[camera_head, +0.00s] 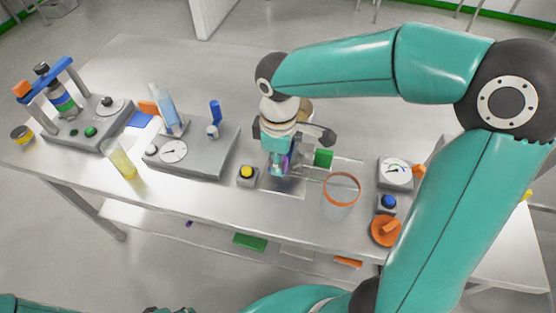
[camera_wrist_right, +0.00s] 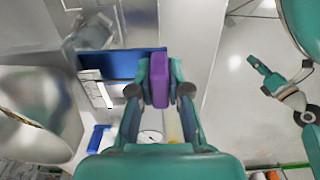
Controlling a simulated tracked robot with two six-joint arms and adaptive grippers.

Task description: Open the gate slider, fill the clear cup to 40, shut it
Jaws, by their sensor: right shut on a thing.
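My right gripper (camera_head: 280,170) reaches down at the middle of the bench, beside a hopper largely hidden behind my arm. In the right wrist view, its fingers (camera_wrist_right: 159,92) are shut on the purple handle of the gate slider (camera_wrist_right: 159,75). A bit of purple shows between the fingers in the head view (camera_head: 286,163). How far the gate stands open is hidden. A clear cup with an orange rim (camera_head: 342,189) stands upright to the right of the gripper and looks empty. My left gripper (camera_wrist_right: 283,88) hangs open and empty, away from the bench, in the right wrist view.
A dial gauge (camera_head: 395,173), a blue button (camera_head: 388,204) and an orange knob (camera_head: 386,231) sit right of the cup. A yellow button (camera_head: 247,173) is left of my right gripper. A yellow-filled beaker (camera_head: 121,161) and two grey instruments stand farther left.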

